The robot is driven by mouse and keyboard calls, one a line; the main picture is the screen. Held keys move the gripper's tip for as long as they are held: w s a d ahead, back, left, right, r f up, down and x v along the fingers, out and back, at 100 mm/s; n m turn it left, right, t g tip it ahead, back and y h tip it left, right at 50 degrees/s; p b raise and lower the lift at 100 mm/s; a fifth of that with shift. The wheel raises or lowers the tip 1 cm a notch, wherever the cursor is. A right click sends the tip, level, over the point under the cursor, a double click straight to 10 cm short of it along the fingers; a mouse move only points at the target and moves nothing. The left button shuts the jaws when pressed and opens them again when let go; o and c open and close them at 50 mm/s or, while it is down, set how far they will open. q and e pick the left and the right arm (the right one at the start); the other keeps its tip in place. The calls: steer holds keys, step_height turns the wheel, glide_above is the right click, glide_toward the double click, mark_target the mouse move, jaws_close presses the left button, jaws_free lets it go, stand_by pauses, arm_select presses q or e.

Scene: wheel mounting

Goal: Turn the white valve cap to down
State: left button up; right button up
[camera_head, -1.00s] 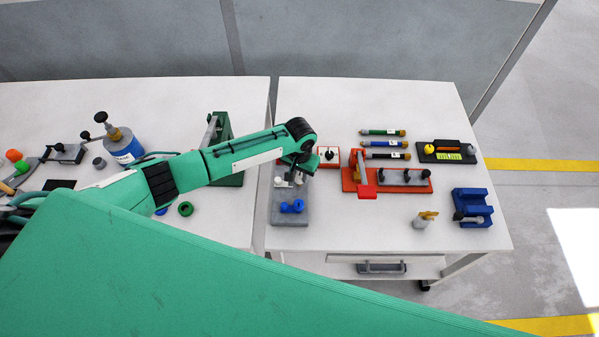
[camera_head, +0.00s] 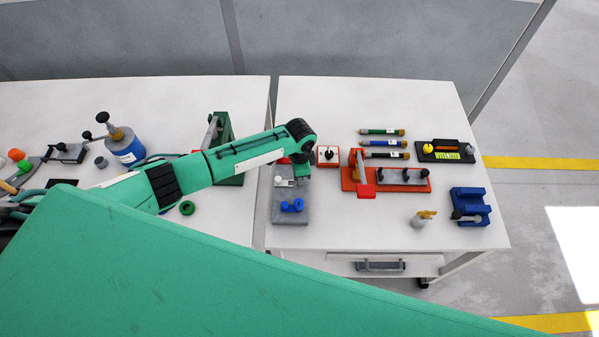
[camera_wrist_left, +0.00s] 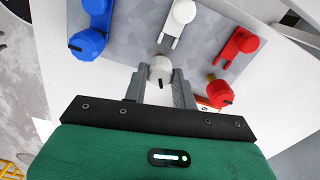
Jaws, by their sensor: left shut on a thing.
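The white valve cap (camera_wrist_left: 158,70) sits between the two grey fingers of my left gripper (camera_wrist_left: 160,84) in the left wrist view; the fingers are shut on it. A white handle part (camera_wrist_left: 178,26) lies on the plate beyond it. In the head view a white valve part (camera_head: 285,182) shows on the grey plate (camera_head: 290,216), just below my left wrist. The left fingers are hidden there by my arm. The cap's turn mark is too small to read surely. My right gripper is not in view.
A blue valve (camera_wrist_left: 88,42) and a red valve (camera_wrist_left: 221,90) flank the white one; the red cap is close to a finger. A red-and-grey fixture (camera_head: 390,183), pens (camera_head: 384,143) and a blue block (camera_head: 470,207) stand to the right. The table's front is mostly clear.

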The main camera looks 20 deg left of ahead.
arm_select(q)
steer(key=shift+o, duration=0.2)
steer(key=m, duration=0.6)
steer(key=shift+w+r+b, duration=0.25)
steer(key=shift+b, duration=0.05)
steer(key=m, duration=0.4)
steer(key=shift+b, duration=0.35)
steer(key=shift+c, duration=0.2)
steer(key=shift+o, duration=0.2)
steer(key=m+b, duration=0.1)
steer(key=m, duration=0.2)
steer(key=shift+m, duration=0.4)
steer(key=m+b, duration=0.1)
steer(key=m, duration=0.4)
steer(key=shift+b, duration=0.4)
steer(key=shift+m+b, duration=0.7)
steer(key=shift+m, duration=1.7)
steer(key=shift+c, duration=0.2)
